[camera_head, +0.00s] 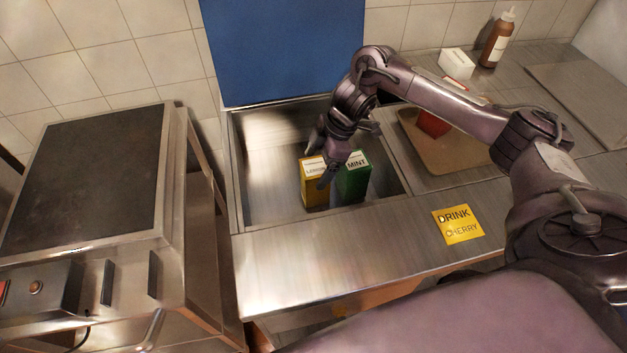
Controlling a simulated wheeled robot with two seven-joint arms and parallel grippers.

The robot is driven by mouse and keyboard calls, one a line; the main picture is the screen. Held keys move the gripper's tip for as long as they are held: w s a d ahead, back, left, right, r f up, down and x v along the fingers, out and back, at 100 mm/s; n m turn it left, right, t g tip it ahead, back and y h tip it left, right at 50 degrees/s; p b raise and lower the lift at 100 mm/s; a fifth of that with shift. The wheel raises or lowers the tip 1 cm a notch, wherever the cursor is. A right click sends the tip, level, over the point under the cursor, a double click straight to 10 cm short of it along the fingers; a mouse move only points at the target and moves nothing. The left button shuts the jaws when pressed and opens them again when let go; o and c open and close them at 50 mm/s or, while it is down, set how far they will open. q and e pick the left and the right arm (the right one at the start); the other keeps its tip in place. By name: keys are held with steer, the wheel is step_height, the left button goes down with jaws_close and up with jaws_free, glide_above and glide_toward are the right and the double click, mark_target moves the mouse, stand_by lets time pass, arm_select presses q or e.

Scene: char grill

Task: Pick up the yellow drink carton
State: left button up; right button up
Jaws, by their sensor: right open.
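The yellow drink carton (314,189) stands upright in the sunken metal bin in the counter. Its top label is too small to read surely. A green carton (353,181) marked MINT stands upright close to its right. My right gripper (324,172) reaches in from the right and hangs over the cartons, with its fingers at the top of the yellow one. It is open, and I cannot tell whether it touches the carton. The fingers hide part of both carton tops. My left gripper is not in view.
The bin's rim (236,195) surrounds the cartons, with free room at left. A raised blue lid (285,50) stands behind. A brown tray (440,170) holds a red item (432,125). A yellow DRINK CHERRY note (458,225) lies in front. A grill (85,180) stands left.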

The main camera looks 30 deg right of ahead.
steer(key=x, duration=0.1)
steer(key=p+x, duration=0.1)
steer(key=x, duration=0.3)
steer(key=shift+d+f, duration=0.2)
steer(key=shift+f, duration=0.15)
steer(key=shift+s, duration=0.1)
steer(key=c, duration=1.2)
steer(key=shift+r, duration=0.1)
steer(key=shift+c, duration=0.3)
steer(key=shift+r, duration=0.1)
